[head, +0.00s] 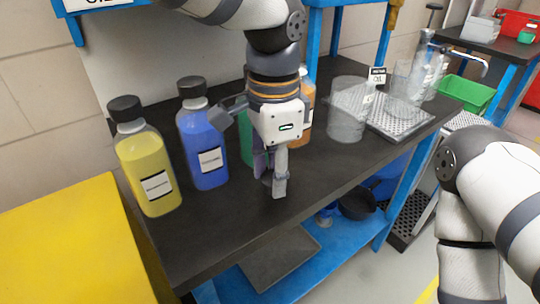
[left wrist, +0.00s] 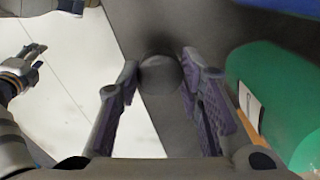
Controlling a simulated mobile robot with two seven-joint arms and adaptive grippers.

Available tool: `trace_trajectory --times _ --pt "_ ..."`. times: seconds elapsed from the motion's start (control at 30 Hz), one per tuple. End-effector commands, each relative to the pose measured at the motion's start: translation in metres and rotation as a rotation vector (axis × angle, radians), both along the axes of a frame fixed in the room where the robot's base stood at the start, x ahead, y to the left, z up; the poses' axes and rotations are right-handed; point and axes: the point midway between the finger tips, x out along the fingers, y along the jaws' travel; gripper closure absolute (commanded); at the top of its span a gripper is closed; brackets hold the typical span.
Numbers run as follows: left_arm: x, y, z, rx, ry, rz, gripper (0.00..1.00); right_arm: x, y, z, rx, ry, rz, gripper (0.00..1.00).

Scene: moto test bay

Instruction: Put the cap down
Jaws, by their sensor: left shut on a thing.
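My left gripper (head: 270,188) points down low over the dark bench top, near its front edge. It is shut on a dark round cap (left wrist: 160,73), which sits between the fingertips in the left wrist view. In the head view the fingers mostly hide the cap. I cannot tell whether it touches the bench. A green bottle (head: 246,148) stands behind the gripper, its top hidden; it also shows in the left wrist view (left wrist: 275,95). My right gripper (left wrist: 33,58) shows at the left of the left wrist view, fingers apart and empty.
Capped yellow (head: 150,172) and blue (head: 207,150) bottles stand left of the gripper. An orange bottle (head: 306,110) is partly hidden behind it. A clear beaker (head: 347,110) and a metal drip tray (head: 402,122) stand to the right. Bare bench (head: 225,225) lies front left.

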Motion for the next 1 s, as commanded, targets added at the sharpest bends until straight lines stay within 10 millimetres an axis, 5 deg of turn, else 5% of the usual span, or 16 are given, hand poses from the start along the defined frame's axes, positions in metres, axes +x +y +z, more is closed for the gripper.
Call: trace_trajectory --times 0.2,0.57,0.6,0.67,1.0 --pt "0.001 0.005 -0.036 0.001 0.004 0.001 0.77 -0.002 0.000 -0.001 0.000 0.006 0.000 0.60" --pt "0.001 0.005 -0.039 0.002 0.002 0.001 0.77 -0.001 0.000 -0.001 0.000 0.004 0.000 0.60" --pt "0.001 0.005 -0.039 0.002 0.002 0.002 0.59 -0.001 0.000 -0.001 0.000 0.004 0.000 0.60" --pt "0.001 0.005 -0.039 0.002 0.002 0.002 0.46 -0.001 0.000 -0.001 0.000 0.004 0.000 0.60" --pt "0.001 0.004 -0.035 0.000 0.000 0.002 0.46 -0.001 0.000 -0.001 0.000 0.005 0.000 0.60"
